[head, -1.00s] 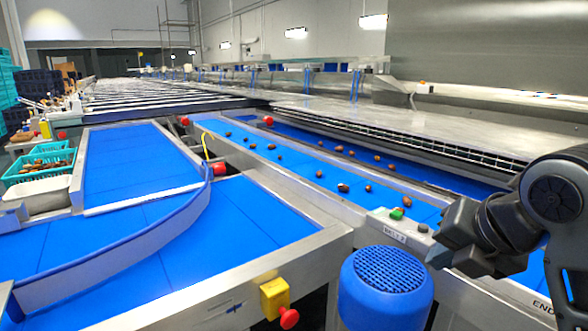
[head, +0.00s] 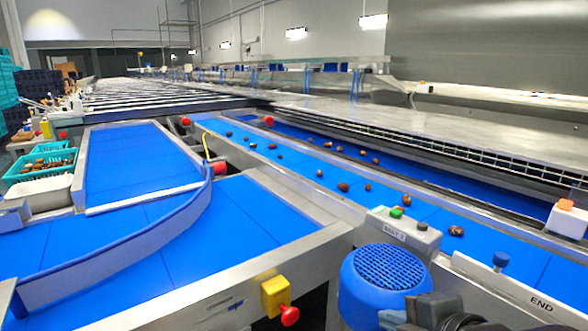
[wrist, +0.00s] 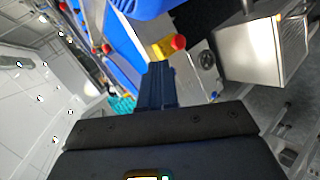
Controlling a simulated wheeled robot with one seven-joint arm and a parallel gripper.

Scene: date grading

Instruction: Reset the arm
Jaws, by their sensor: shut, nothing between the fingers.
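My gripper (wrist: 156,82) shows in the wrist view as dark fingers together, shut with nothing between them. In the head view only a dark part of my arm shows at the bottom edge, in front of the blue motor cover (head: 386,280); the fingertips are not seen there. The wrist view looks tilted, with the yellow box and red button (wrist: 168,47) beyond the fingers.
Several dates lie along the blue belt (head: 300,166). A grey button box (head: 403,232) stands behind the motor cover. A yellow stop box (head: 275,297) is on the front frame. Teal crates (head: 40,180) hold dates at left. A white box with an orange top (head: 567,219) is at right.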

